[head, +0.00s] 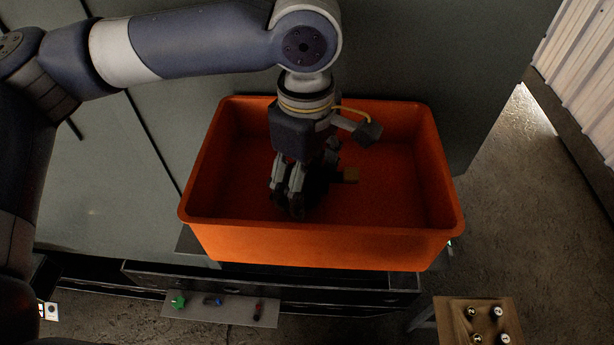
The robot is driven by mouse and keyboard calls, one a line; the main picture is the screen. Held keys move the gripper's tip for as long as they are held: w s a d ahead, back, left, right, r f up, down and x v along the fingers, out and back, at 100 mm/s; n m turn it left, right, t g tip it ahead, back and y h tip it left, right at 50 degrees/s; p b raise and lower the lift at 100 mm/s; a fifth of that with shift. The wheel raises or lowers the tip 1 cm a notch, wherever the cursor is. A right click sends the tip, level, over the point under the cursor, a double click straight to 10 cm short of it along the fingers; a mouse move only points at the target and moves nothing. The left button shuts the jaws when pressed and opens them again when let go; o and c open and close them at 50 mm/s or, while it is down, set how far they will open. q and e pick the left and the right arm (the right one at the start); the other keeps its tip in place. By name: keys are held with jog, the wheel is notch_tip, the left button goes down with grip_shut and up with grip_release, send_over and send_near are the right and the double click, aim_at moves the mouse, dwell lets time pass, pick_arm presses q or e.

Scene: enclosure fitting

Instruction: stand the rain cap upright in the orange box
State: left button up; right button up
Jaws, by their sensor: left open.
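The orange box (325,245) stands in the middle of the head view, open side up. My left gripper (291,200) reaches down into it from above, left of the box's middle, with its fingers open. A dark shape (319,189) is beside and partly behind the fingers, low in the box. A small brown piece (350,175) shows at its right. The dark shape may be the rain cap, but shadow and the fingers hide its outline, so I cannot tell whether it is upright. My right gripper is not in view.
The right part of the box floor is clear. In front of the box is a dark drawer unit (340,294) and a shelf with small green, blue and red items (220,304). A wooden stool (455,317) with several small round parts stands at lower right. Grey panels rise behind.

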pick_arm(q)
notch_tip(320, 180, up, 11)
jog(key=shift+f+b, duration=0.1)
jog(key=shift+b, duration=1.1)
jog(key=shift+r, duration=0.75)
